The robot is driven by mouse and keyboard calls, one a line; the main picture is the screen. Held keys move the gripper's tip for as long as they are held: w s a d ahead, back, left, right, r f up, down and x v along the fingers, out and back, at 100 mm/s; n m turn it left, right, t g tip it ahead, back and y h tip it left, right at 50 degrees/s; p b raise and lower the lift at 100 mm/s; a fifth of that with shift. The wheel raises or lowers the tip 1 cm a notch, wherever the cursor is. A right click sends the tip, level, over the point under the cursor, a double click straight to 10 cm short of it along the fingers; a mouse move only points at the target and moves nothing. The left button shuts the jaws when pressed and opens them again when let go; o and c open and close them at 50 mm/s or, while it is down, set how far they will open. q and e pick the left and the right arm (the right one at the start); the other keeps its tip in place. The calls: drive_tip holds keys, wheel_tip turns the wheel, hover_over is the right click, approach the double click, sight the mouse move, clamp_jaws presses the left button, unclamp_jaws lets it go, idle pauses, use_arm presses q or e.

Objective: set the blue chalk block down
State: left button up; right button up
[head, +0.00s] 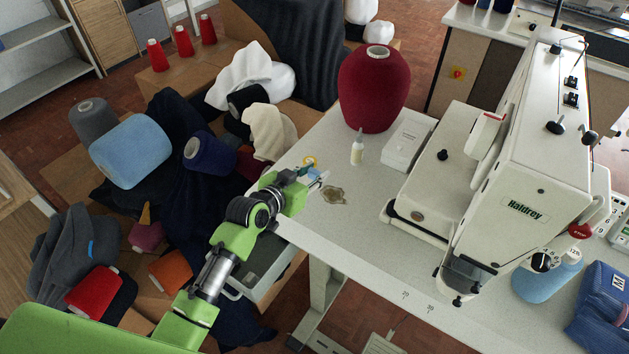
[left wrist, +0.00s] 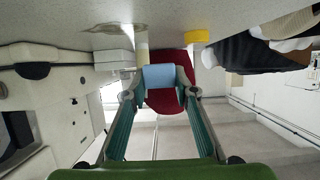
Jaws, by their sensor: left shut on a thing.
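The blue chalk block (left wrist: 158,77) is a small light-blue block between the fingertips of my left gripper (left wrist: 160,88) in the left wrist view, where the scene appears upside down. My left gripper is shut on it. In the head view my left gripper (head: 304,179) is at the left edge of the white table (head: 375,240), and a bit of light blue shows at its tip. I cannot tell whether the block touches the tabletop. My right gripper is in neither view.
Near the gripper on the table are a yellow ring (head: 310,161), a small glue bottle (head: 357,150) and an amber flat piece (head: 333,195). A white box (head: 408,143), a big dark-red cone (head: 374,90) and the sewing machine (head: 520,190) stand beyond. The front tabletop is clear.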

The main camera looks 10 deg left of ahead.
use_arm(q)
drive_tip(key=shift+w+f, duration=0.5)
drive_tip(key=shift+f, duration=0.1)
drive_tip(key=shift+w+f, duration=0.2)
drive_tip(key=shift+f, duration=1.55)
drive_tip(key=shift+f, duration=0.2)
drive_tip(key=o, duration=0.9)
